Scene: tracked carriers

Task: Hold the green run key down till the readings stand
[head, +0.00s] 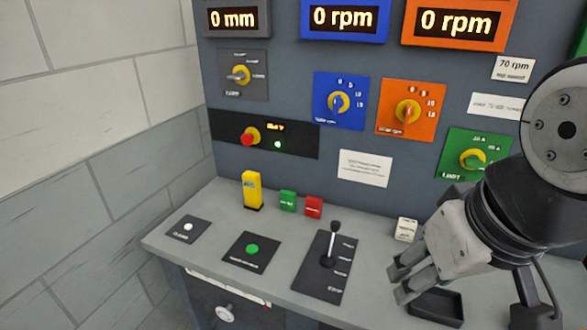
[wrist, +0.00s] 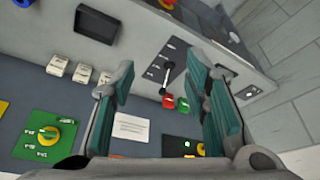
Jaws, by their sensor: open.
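A round green button (head: 253,248) sits on a black plate on the sloping desk in the head view. A small green block (head: 287,200) stands behind it, beside a red block (head: 313,207). Their lettering is too small to tell which is the run key. The green block also shows in the wrist view (wrist: 183,104). The displays read 0 mm (head: 233,18), 0 rpm (head: 346,17) and 0 rpm (head: 456,22). My gripper (head: 397,283) is open and empty over the desk's right part, right of the lever and apart from both green things.
A black lever (head: 333,245) stands upright between my gripper and the round green button. A black tray (head: 436,306) and a pale block (head: 406,230) lie near my gripper.

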